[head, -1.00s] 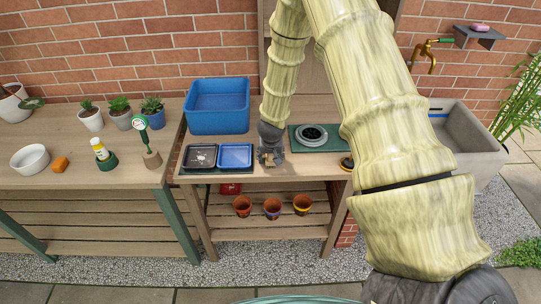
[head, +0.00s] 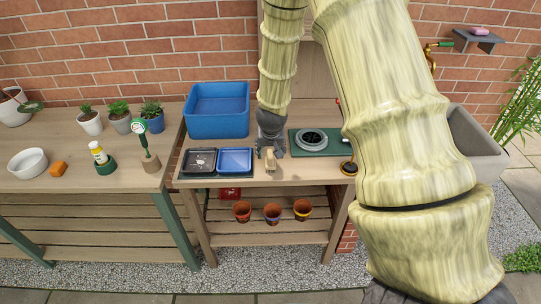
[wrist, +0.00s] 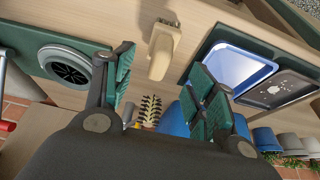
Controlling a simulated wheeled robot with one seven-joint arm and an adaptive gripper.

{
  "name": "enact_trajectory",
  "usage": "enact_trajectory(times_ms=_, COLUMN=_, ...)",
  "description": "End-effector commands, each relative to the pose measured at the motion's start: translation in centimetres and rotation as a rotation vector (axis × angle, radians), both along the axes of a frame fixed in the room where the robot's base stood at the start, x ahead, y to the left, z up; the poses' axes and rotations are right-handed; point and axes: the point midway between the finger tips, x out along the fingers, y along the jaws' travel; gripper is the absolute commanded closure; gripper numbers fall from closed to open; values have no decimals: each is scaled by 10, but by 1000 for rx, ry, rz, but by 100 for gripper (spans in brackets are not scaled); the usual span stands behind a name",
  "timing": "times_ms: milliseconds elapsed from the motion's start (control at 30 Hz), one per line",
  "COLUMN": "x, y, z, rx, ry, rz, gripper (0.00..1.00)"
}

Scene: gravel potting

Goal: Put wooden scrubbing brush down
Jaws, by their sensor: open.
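The wooden scrubbing brush (head: 270,160) is on the potting bench, between the blue tray and the green mat. It shows as a pale block (wrist: 163,50) in the wrist view, just beyond my fingertips. My gripper (wrist: 159,65) is open, its two green-padded fingers spread apart with nothing between them. In the head view my gripper (head: 271,146) hangs right behind and above the brush, and its fingers are small and partly hidden there.
A blue tray (head: 235,160) and a dark tray (head: 199,161) lie to the left. A blue tub (head: 218,112) stands behind them. A bristly item (wrist: 150,110) shows near my gripper in the wrist view.

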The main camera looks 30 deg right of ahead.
Motion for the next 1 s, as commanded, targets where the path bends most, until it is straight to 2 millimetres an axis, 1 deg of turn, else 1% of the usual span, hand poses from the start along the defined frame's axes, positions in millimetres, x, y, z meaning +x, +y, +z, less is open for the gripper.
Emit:
enact_trajectory(times_ms=100, x=-5, y=3, z=14, rx=-2, ry=-2, rz=0, gripper=44)
enact_trajectory(times_ms=300, x=-10, y=6, z=29, rx=-2, ry=-1, rz=1, gripper=44)
enact_trajectory(times_ms=400, x=-13, y=7, z=32, rx=-2, ry=1, rz=0, gripper=44)
enact_trajectory(times_ms=467, x=-16, y=8, z=28, rx=-4, ry=8, rz=3, gripper=44)
enact_trajectory(times_ms=567, x=-28, y=14, z=10, rx=-17, ry=36, rz=21, gripper=44)
enact_trajectory(times_ms=667, x=-52, y=23, z=-24, rx=-42, ry=84, rz=56, gripper=44)
enact_trajectory(times_ms=700, x=-63, y=29, z=-39, rx=-51, ry=105, rz=76, gripper=44)
enact_trajectory(times_ms=767, x=-83, y=37, z=-62, rx=-66, ry=138, rz=106, gripper=44)
enact_trajectory(times_ms=800, x=-95, y=42, z=-77, rx=-72, ry=156, rz=126, gripper=44)
enact_trajectory(times_ms=867, x=-115, y=52, z=-97, rx=-79, ry=183, rz=159, gripper=44)
enact_trajectory(times_ms=900, x=-128, y=58, z=-110, rx=-82, ry=200, rz=181, gripper=44)
enact_trajectory(times_ms=967, x=-149, y=68, z=-130, rx=-82, ry=225, rz=215, gripper=44)
enact_trajectory(times_ms=1000, x=-163, y=75, z=-141, rx=-81, ry=239, rz=237, gripper=44)
